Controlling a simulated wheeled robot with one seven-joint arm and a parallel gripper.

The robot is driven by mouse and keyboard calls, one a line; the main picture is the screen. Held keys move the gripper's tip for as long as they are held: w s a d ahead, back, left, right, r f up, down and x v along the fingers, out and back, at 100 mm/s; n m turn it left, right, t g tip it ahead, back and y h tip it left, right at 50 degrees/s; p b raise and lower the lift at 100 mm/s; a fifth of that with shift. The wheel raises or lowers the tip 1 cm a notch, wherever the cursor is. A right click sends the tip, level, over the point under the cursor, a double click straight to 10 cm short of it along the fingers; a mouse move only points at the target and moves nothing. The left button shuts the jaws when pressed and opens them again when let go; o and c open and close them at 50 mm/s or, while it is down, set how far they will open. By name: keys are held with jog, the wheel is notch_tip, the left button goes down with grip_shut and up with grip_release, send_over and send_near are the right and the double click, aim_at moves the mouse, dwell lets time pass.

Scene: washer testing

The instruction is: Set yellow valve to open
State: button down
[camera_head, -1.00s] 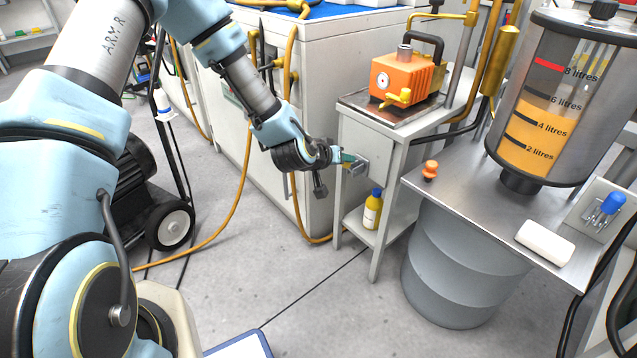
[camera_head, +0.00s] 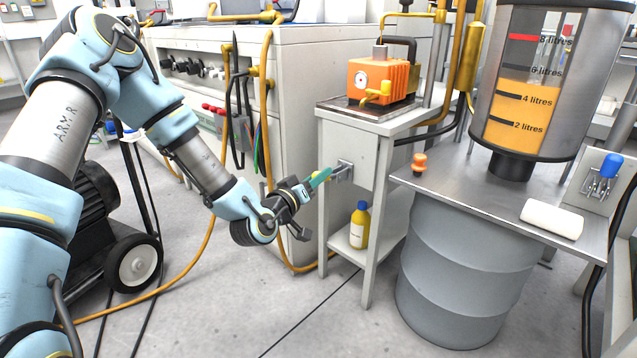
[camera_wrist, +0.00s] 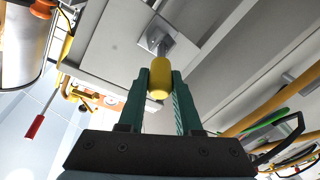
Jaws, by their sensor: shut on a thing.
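The yellow valve handle (camera_wrist: 158,82) sits between the two green fingers of my gripper (camera_wrist: 160,76) in the wrist view. The fingers are shut on it. Its far end joins a metal mount (camera_wrist: 158,38) on the pale side panel of a stand. In the head view my gripper (camera_head: 321,178) meets the metal mount (camera_head: 343,170) on the stand's side, its fingers pointing up and right. The handle is mostly hidden by the fingers there.
The stand (camera_head: 347,127) carries an orange pump (camera_head: 378,76), with a yellow bottle (camera_head: 360,226) on its lower shelf. A grey drum (camera_head: 462,270) and a bench with a tank (camera_head: 530,95) stand to the right. A blue-handled valve (camera_head: 610,165) is at the far right.

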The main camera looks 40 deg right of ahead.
dwell(0.4)
jog(key=c, duration=0.6)
grip_release()
jog(key=p+v, duration=0.1)
jog(key=v, duration=1)
jog(key=shift+p, duration=0.4)
